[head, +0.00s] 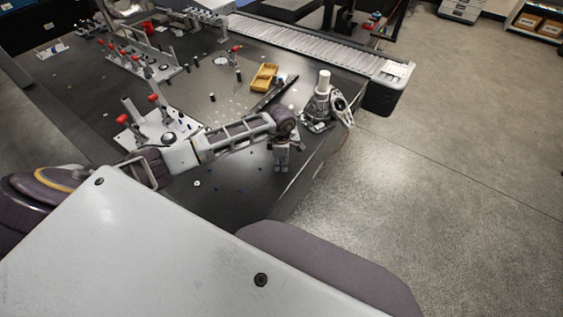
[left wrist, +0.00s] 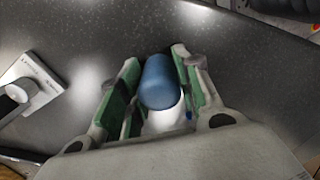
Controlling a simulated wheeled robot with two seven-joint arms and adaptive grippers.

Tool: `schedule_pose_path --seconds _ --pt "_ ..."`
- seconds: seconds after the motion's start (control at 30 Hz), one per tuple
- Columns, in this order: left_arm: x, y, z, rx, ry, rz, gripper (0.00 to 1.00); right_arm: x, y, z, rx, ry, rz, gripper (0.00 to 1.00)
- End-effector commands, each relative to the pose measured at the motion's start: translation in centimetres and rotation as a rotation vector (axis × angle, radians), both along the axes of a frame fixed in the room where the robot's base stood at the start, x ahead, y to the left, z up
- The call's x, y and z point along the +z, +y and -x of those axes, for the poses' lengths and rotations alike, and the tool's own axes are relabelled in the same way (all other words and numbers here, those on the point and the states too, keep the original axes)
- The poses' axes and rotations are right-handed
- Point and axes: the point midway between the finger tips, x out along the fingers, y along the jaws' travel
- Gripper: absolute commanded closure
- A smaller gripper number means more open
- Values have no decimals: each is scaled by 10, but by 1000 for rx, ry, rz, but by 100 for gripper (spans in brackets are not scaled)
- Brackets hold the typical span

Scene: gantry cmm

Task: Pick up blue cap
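The blue cap (left wrist: 158,82) is a rounded, smooth blue piece in the left wrist view. It lies between the two green-padded fingers of my left gripper (left wrist: 158,62), close to both pads. The fingers look spread around it, and a firm squeeze is not visible. A bright white patch shows below the cap; I cannot tell if it is a part or glare. In the head view my left gripper (head: 281,165) points down over the front right of the dark table. The cap cannot be made out there. My right gripper is not in view.
The dark table (head: 225,180) holds a fixture with red-handled clamps (head: 155,120), a yellow tray (head: 264,77) and a grey stand with a white top (head: 321,95) just right of my arm. A roller conveyor (head: 310,45) runs behind. Small blue dots are scattered on the table.

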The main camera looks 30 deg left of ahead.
Motion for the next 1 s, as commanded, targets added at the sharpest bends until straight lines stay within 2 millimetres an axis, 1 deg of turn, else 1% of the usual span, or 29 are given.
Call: schedule_pose_path --seconds 0.37,0.53,0.77,1.0 --pt "1 0 0 0 -1 0 79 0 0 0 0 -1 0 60" --pt "9 1 -1 1 -1 -2 79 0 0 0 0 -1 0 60" --pt "36 1 -1 -1 -3 -1 79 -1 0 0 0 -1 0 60" --pt "72 1 -1 0 -4 -2 79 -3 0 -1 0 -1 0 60"
